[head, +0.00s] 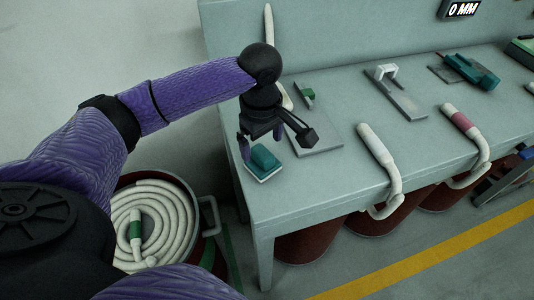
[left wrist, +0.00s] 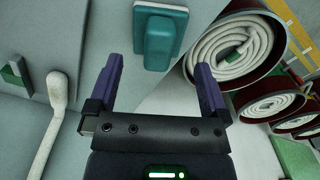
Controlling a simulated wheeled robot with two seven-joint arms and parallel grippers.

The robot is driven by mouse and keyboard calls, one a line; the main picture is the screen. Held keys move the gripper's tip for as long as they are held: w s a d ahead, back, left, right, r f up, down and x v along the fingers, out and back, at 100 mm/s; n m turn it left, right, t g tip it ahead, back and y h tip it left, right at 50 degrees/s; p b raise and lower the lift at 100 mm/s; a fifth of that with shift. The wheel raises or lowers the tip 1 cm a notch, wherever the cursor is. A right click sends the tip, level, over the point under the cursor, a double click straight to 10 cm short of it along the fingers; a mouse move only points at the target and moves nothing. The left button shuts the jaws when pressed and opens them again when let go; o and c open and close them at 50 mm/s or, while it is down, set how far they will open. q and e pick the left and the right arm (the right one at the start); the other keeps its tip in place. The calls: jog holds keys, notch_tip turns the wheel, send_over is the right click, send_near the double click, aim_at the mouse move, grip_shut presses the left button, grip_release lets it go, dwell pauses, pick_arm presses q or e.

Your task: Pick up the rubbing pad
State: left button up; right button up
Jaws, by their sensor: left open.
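The rubbing pad, a teal block on a pale base (head: 263,163), lies on the table's near left corner in the head view. In the left wrist view the pad (left wrist: 158,38) is at the top centre, just beyond my fingertips. My left gripper (head: 260,140) is over that corner, close above the pad. It also shows in the left wrist view (left wrist: 160,82), with its two purple fingers spread and nothing between them. The pad appears apart from the fingers. My right gripper is not in view.
The grey table (head: 300,195) also holds a plate with a green block (head: 309,97), a plate with a white handle (head: 388,73), a teal tool (head: 472,70) and thick white hose ends (head: 376,150). A red drum with coiled white hose (head: 160,215) stands left of the table.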

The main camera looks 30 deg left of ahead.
aim_at(262, 152)
pick_arm(q)
notch_tip(262, 152, down, 6)
jog(key=shift+w+r+b, duration=0.1)
jog(key=shift+b, duration=1)
jog(key=shift+c, duration=0.5)
jog(key=c, duration=1)
notch_tip(262, 152, up, 9)
jog(key=p, duration=0.3)
jog(key=shift+r+p, duration=0.2)
jog(key=shift+p, duration=0.1)
jog(key=shift+r, duration=0.3)
